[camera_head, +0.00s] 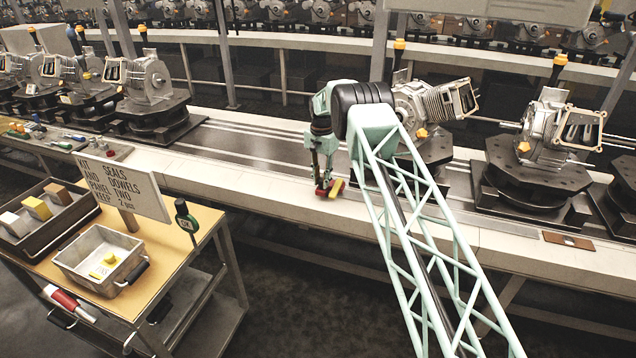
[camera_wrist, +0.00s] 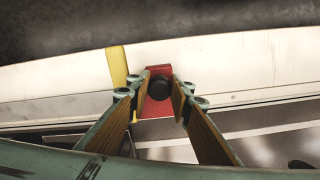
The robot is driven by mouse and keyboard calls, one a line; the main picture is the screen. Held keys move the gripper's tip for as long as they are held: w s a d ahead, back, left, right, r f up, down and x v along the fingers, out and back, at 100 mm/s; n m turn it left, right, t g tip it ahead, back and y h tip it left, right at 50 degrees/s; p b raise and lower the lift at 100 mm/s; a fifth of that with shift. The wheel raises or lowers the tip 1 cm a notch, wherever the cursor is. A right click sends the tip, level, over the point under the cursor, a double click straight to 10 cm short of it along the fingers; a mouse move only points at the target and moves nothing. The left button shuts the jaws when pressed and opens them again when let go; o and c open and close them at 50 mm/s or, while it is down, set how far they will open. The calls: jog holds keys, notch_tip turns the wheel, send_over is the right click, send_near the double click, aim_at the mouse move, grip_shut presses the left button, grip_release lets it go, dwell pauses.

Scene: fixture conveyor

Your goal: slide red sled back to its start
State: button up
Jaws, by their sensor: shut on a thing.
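The red sled (camera_wrist: 155,106) sits on the pale front ledge of the conveyor in the wrist view, with a round black knob (camera_wrist: 159,88) on it. My gripper (camera_wrist: 160,90) has one finger on each side of the knob and is shut on it. In the head view the red sled (camera_head: 322,191) is small and partly hidden under my gripper (camera_head: 323,180), at the middle of the ledge. A yellow strip (camera_wrist: 118,68) lies across the ledge just left of the sled; it also shows in the head view (camera_head: 337,188), right of the sled.
The ledge (camera_head: 240,180) is bare left of the sled. An engine on a dark turntable (camera_head: 535,180) stands right, others at left. A brown plate (camera_head: 568,240) lies on the ledge at right. A cart with a sign (camera_head: 125,185) and a grey bin (camera_head: 75,262) stands front left.

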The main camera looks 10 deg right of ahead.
jog(key=shift+w+a+r, duration=0.1)
jog(key=shift+w+r, duration=0.05)
jog(key=shift+w, duration=0.05)
jog(key=o, duration=1.1)
jog(key=shift+a, duration=0.2)
jog(key=shift+d, duration=0.1)
jog(key=shift+s, duration=0.1)
jog(key=shift+r, duration=0.3)
notch_tip(320, 180, up, 11)
jog(key=shift+r, duration=0.1)
